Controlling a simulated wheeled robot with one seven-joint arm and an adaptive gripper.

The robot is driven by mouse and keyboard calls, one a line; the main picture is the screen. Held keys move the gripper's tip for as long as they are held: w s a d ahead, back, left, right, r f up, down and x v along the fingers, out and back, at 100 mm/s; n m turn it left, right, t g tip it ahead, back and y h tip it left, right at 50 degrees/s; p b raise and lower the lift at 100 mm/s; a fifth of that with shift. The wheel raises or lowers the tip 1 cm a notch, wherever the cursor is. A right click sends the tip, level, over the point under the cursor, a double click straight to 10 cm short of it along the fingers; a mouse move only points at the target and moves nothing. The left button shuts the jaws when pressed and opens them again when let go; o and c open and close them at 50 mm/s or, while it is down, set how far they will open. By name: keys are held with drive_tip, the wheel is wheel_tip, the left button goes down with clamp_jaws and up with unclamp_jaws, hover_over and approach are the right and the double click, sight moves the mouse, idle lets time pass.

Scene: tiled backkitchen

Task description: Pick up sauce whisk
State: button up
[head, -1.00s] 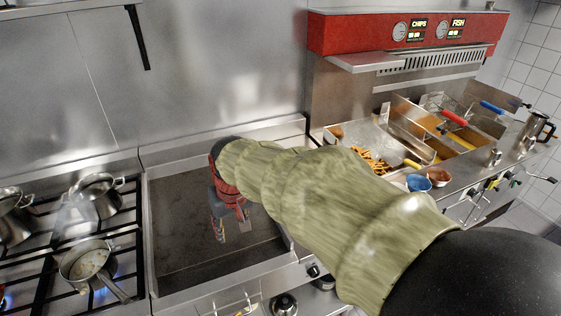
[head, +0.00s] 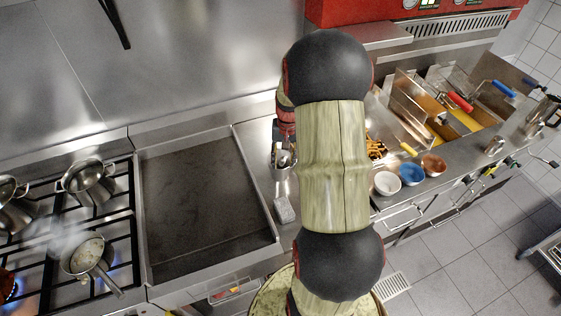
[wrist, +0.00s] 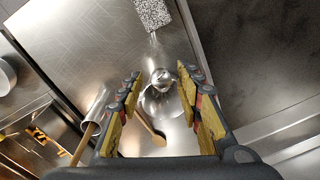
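My gripper (wrist: 163,92) is open in the wrist view, with its yellow-padded fingers apart. Between and beyond the fingers is a shiny metal utensil or container (wrist: 163,78) above the steel counter; I cannot tell whether it is the sauce whisk. A wooden spoon-like piece (wrist: 157,138) shows below it, near the left finger. No whisk wires can be made out clearly. In the head view, my gripper is largely hidden by my arm, with part of it showing around shiny metal (head: 284,158) on the counter right of the griddle.
A grey speckled block (wrist: 152,12) lies on the counter, also seen in the head view (head: 284,210). A metal cylinder (wrist: 98,104) with a wooden handle stands left of my gripper. The griddle (head: 195,205) is empty. Bowls (head: 411,174) and fryers lie right; lit burners lie left.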

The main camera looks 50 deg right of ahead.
sight(281, 164)
drive_tip(key=f, duration=0.3)
drive_tip(key=a+f, duration=0.1)
drive_tip(key=shift+w+f, duration=0.2)
drive_tip(key=shift+w, duration=0.15)
drive_tip(key=shift+w+d+f, duration=0.1)
drive_tip(key=shift+d+f, duration=0.05)
drive_tip(key=shift+f, duration=0.4)
drive_tip(key=c, duration=0.3)
clamp_jaws()
